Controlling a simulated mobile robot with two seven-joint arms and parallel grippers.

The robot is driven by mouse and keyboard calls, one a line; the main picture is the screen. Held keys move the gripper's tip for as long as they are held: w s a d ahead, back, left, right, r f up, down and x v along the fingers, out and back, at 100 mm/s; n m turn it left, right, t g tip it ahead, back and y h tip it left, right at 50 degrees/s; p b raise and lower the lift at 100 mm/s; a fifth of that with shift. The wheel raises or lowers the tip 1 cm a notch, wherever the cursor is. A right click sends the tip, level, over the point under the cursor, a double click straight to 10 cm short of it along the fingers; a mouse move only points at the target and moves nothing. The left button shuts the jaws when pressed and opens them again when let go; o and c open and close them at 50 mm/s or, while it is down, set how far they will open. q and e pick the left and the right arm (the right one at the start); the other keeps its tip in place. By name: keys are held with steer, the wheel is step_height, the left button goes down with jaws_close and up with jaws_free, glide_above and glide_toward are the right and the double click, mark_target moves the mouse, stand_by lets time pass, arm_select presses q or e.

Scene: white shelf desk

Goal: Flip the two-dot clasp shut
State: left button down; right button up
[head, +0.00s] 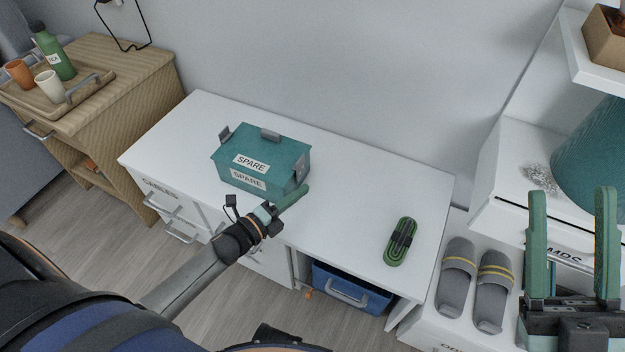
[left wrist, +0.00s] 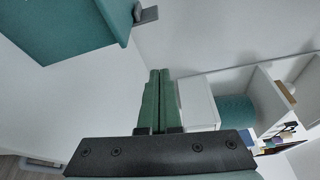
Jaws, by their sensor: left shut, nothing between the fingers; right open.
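A teal box (head: 284,152) with two SPARE labels sits on the white desk (head: 345,185). Grey clasps show on its left side (head: 223,133), its back (head: 270,134) and its right side (head: 300,174). The left and back ones stand up above the lid edge. I cannot make out dots on any of them. My left gripper (head: 303,190) is shut and empty, just off the box's front right corner. In the left wrist view its fingers (left wrist: 156,90) are together, with the box (left wrist: 65,30) at upper left and a clasp (left wrist: 147,15) sticking out. My right gripper (head: 571,195) is open and empty at far right.
A green and black oblong item (head: 400,242) lies on the desk's right part. Grey slippers (head: 475,280) are at lower right. A wooden cabinet with a tray (head: 92,85), cups and bottle stands left. The desk between box and green item is clear.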

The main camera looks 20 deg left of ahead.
arm_select(q)
steer(key=shift+v, duration=2.1)
arm_select(e)
steer(key=shift+w+d+f+m+h, duration=0.15)
steer(key=shift+w+f+m+h, duration=0.65)
steer(key=shift+f+h, duration=0.25)
steer(key=shift+w+d+f+m+h, duration=0.15)
steer(key=shift+w+f+m+h, duration=0.65)
steer(key=shift+f, duration=0.35)
